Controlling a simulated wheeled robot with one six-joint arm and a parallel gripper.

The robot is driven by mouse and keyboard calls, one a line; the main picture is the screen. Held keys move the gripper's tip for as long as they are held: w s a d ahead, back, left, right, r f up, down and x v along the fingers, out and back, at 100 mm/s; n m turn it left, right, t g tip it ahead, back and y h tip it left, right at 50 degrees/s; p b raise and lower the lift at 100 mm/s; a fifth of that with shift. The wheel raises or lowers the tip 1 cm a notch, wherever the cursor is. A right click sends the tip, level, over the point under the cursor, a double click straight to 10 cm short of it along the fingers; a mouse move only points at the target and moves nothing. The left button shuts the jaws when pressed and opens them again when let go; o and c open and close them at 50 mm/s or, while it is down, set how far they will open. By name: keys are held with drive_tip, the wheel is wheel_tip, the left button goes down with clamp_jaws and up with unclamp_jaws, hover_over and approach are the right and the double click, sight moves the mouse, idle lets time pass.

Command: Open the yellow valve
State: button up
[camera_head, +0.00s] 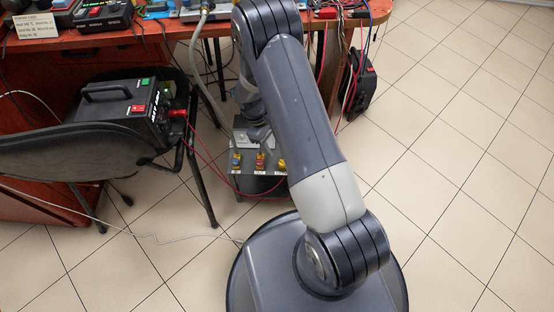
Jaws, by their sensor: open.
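A grey box (246,184) stands on the floor under the table, with a row of small valves along its upper front. The left valve (236,160) shows yellow and a bluish top. The middle valve (260,160) shows yellow with a reddish top. The right valve (282,164) looks yellow and is partly hidden by my arm. My gripper (260,133) is just above and behind the valves, small and partly hidden by my arm. It is open and appears apart from the valves.
A chair (85,150) with a black power unit (118,112) stands left. Red cables (212,165) run from the unit toward the box. A grey hose (205,80) hangs from the red table (150,35). A black case (360,85) stands right. Tiled floor (460,150) is clear at right.

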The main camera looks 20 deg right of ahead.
sight(281, 162)
drive_tip(key=b+x, duration=0.1)
drive_tip(key=x, duration=0.7)
drive_tip(key=shift+b, duration=0.35)
drive_tip(key=shift+r, duration=0.1)
drive_tip(key=shift+c, duration=0.2)
drive_tip(key=c, duration=0.9)
drive_tip(key=shift+c, duration=0.2)
drive_tip(key=shift+n, duration=0.3)
drive_tip(key=n, duration=0.2)
drive_tip(key=n+t+h, duration=0.1)
drive_tip(key=n, duration=0.1)
drive_tip(key=shift+s+a+b, duration=0.15)
drive_tip(key=shift+b, duration=0.2)
drive_tip(key=shift+s+n+t+b, duration=0.15)
drive_tip(key=shift+n+t+b, duration=0.6)
drive_tip(key=shift+n, duration=1.25)
drive_tip(key=shift+t, duration=0.25)
